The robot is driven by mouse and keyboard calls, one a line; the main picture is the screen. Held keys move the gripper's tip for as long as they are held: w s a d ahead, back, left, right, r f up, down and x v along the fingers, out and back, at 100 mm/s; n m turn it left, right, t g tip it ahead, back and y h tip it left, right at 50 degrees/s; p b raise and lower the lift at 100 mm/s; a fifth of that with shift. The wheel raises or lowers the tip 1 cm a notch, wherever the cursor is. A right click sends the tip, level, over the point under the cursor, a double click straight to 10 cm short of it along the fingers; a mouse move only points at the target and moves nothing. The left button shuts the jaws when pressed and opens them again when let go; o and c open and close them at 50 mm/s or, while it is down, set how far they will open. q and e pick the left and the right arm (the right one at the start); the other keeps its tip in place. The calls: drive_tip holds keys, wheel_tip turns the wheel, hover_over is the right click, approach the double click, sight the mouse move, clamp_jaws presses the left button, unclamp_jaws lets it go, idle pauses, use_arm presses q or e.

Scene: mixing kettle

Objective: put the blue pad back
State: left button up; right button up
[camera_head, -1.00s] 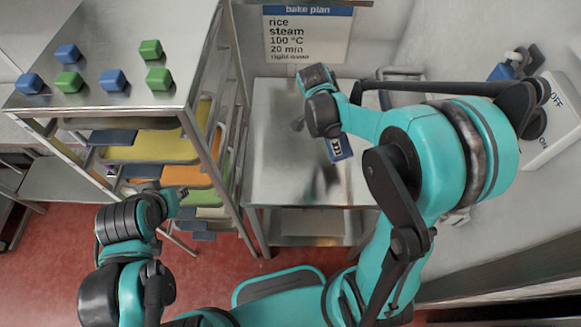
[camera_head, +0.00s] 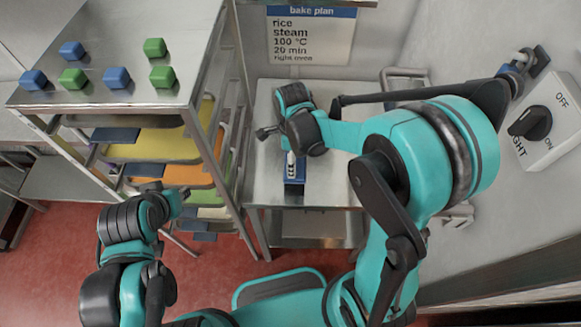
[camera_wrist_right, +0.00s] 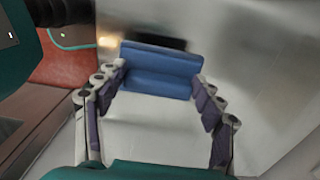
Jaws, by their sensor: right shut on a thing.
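The blue pad (camera_head: 294,170) is under my right gripper (camera_head: 293,160), over the steel table in the head view. In the right wrist view the blue pad (camera_wrist_right: 160,70) lies between the two fingertips of my right gripper (camera_wrist_right: 160,80), which is shut on it. The pad looks like a wide block with a crease along its length. I cannot tell whether it touches the table. My left gripper (camera_head: 176,197) is low at the left, in front of the rack, away from the pad. Its fingers are too small and hidden to read.
The steel table (camera_head: 325,185) has bare room right of the pad. A rack (camera_head: 150,95) at the left carries several blue and green blocks on top and coloured trays below. A switch box (camera_head: 548,120) is at the right. A bake plan sign (camera_head: 310,35) hangs behind.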

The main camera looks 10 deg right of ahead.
drive_tip(key=shift+w+a+f, duration=0.2)
drive_tip(key=shift+f, duration=0.25)
wheel_tip(320, 180, down, 4)
drive_tip(key=shift+r+b, duration=0.25)
drive_tip(key=shift+b, duration=0.5)
drive_tip(key=shift+c, duration=1.2)
drive_tip(key=o, duration=1.4)
drive_tip(key=shift+o, duration=0.2)
